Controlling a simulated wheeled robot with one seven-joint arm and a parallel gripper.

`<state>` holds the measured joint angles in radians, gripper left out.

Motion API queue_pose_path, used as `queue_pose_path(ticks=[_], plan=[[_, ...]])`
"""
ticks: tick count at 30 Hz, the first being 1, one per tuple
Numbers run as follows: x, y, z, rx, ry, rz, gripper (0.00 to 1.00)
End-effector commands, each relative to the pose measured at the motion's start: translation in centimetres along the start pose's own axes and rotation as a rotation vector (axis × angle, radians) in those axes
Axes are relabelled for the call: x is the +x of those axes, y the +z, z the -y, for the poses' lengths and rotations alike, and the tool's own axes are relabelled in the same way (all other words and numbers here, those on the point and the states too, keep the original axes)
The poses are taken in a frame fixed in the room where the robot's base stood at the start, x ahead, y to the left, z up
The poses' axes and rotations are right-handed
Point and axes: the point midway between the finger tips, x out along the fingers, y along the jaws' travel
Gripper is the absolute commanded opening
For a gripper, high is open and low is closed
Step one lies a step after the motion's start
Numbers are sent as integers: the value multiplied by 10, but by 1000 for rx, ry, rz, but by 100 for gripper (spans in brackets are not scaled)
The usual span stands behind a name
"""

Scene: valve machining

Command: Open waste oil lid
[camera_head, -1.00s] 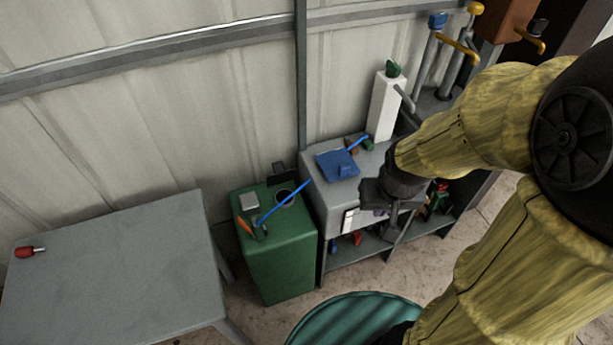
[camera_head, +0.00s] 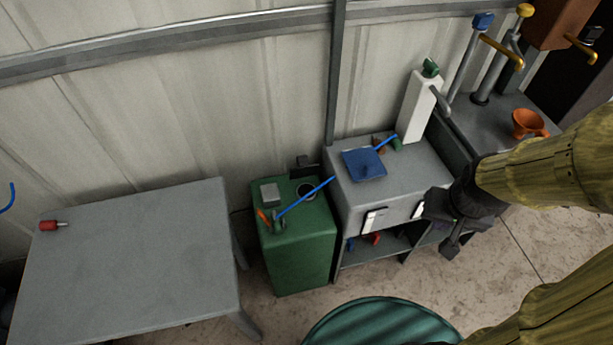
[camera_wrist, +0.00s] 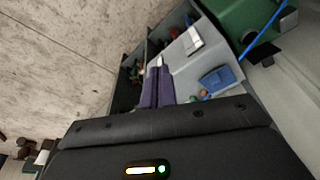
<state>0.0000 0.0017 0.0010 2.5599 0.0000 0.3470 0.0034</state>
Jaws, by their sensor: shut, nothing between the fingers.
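A teal ribbed round top (camera_head: 385,325), perhaps a drum lid, shows in part at the bottom of the head view. A green box (camera_head: 300,255) stands against the wall; its top has a dark round opening (camera_head: 306,191) with a small black plate (camera_head: 304,166) behind it. I cannot tell which of these is the waste oil lid. My gripper (camera_head: 450,250) is shut and empty, in front of the grey cabinet's right part and apart from both. In the wrist view its fingers (camera_wrist: 159,85) lie together, and the green box (camera_wrist: 238,18) is at the top right.
A grey cabinet (camera_head: 415,175) with open lower shelves carries a blue dustpan (camera_head: 364,164) and a white bottle (camera_head: 420,105). A blue stick crosses the green box. An orange funnel (camera_head: 527,122) is right. Floor is clear between.

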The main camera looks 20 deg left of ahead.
Motion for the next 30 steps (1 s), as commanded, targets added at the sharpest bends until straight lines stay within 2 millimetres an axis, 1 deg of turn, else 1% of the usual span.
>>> queue_pose_path(ticks=[2, 5, 8, 11, 15, 18, 24, 30], plan=[[4, -3, 2, 11, -1, -3, 0], [15, -10, 8, 47, -8, -14, 0], [34, -22, 19, 117, -26, -36, 0], [60, -35, 36, 213, -64, -62, 0], [96, -49, 66, 368, -146, -92, 0], [120, -55, 89, 491, -219, -99, 0], [161, -58, 139, 768, -392, -78, 0], [191, -53, 188, 1095, -582, -6, 0]])
